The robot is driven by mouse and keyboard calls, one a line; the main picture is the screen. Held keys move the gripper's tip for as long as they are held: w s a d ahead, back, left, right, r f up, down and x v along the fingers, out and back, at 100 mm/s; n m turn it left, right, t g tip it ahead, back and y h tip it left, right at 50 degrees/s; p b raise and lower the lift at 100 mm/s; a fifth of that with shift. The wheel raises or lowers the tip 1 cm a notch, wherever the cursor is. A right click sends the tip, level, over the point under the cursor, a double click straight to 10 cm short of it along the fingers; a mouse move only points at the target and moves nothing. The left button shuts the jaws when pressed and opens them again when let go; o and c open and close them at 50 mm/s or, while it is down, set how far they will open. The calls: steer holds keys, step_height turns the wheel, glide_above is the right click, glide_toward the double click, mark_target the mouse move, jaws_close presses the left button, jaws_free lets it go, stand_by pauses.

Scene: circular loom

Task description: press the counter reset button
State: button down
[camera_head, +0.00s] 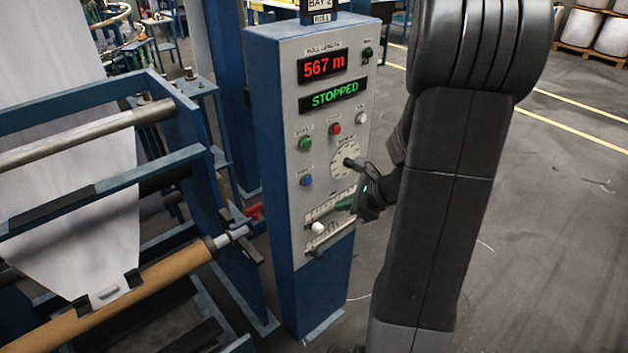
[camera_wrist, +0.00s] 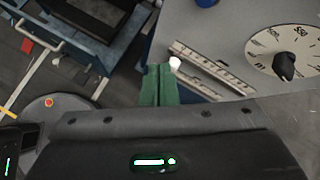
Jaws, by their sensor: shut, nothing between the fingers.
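The control panel (camera_head: 322,130) stands upright on a blue cabinet, with displays reading "567 m" and "STOPPED". It carries a green button (camera_head: 305,142), a red button (camera_head: 335,129), a white button (camera_head: 361,118), a blue button (camera_head: 307,180) and a small black control (camera_head: 367,52) beside the length display. Their labels are too small to read surely, so I cannot tell which is the counter reset. My gripper (camera_head: 345,203) is in front of the lower panel, below the dial. In the wrist view its green fingers (camera_wrist: 159,85) are shut and empty, their tips near a white slider knob (camera_wrist: 175,63).
A dial with a black pointer (camera_wrist: 285,66) and a slider scale (camera_wrist: 212,68) are close to my gripper. The loom frame (camera_head: 190,150) and a brown roll (camera_head: 120,302) stand left of the cabinet. The floor (camera_head: 550,220) at right is clear.

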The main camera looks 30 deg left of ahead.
mark_target(308, 181)
steer(key=w+a+p, duration=0.1)
steer(key=w+a, duration=0.2)
steer(key=a, duration=0.5)
steer(key=shift+w, duration=0.25)
steer(key=shift+a+p, duration=0.1)
steer(key=shift+p, duration=0.2)
stand_by(1.8)
steer(key=shift+w+a, duration=0.15)
steer(key=shift+a, duration=0.2)
steer(key=shift+w+a, duration=0.15)
steer(key=shift+a, duration=0.3)
stand_by(0.6)
steer(key=shift+d, duration=0.1)
steer(key=shift+s+d, duration=0.35)
steer(key=shift+d, duration=0.4)
steer(key=shift+d, duration=0.1)
